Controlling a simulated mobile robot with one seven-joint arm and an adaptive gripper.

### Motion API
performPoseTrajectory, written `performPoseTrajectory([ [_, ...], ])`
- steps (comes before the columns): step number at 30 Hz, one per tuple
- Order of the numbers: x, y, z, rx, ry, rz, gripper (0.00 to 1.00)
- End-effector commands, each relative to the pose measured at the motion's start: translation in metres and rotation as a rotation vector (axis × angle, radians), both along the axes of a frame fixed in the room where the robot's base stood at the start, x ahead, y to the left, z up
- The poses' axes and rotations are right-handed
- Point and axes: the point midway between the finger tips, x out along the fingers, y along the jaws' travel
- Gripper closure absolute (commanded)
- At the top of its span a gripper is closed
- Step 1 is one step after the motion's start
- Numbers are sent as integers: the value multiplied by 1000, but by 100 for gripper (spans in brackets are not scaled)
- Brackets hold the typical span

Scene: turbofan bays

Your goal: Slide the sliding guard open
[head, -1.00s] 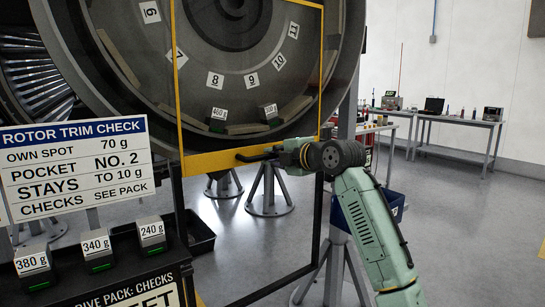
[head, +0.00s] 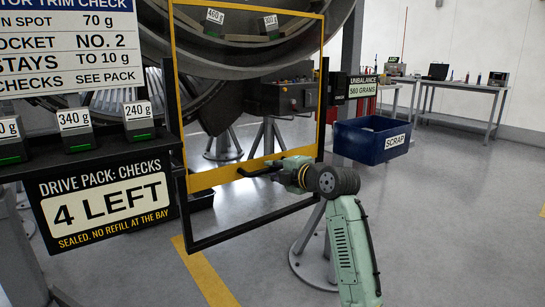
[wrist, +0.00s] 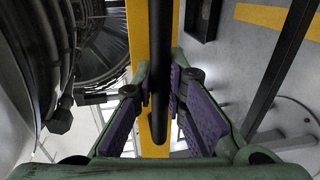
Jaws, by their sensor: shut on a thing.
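The sliding guard (head: 225,177) is a yellow frame in front of the large engine rotor, set within a black outer frame (head: 240,230). Its lower yellow bar sits a short way above the black bottom rail. A dark bar handle (head: 250,172) sticks out from that lower bar. My gripper (head: 280,171) comes from the right and is shut on the handle. In the wrist view the purple finger pads (wrist: 162,95) lie on both sides of the black handle (wrist: 160,125), with the yellow bar (wrist: 138,25) behind it.
A shelf on the left bears labelled grey weights (head: 75,135) above a drive pack sign (head: 105,205). A blue scrap bin (head: 370,140) stands right of the guard. Engine stands (head: 312,245) rise from the floor. Benches (head: 465,95) are far right. The floor at front right is open.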

Motion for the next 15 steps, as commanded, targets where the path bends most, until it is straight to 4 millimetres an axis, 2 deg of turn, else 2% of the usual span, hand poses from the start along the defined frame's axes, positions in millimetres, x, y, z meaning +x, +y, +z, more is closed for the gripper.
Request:
performPoseTrajectory([
  [1,0,1,-33,2,7,3,100],
  [6,0,1,-80,1,5,2,100],
  [10,0,1,-106,0,4,3,100],
  [15,0,1,-128,0,4,2,100],
])
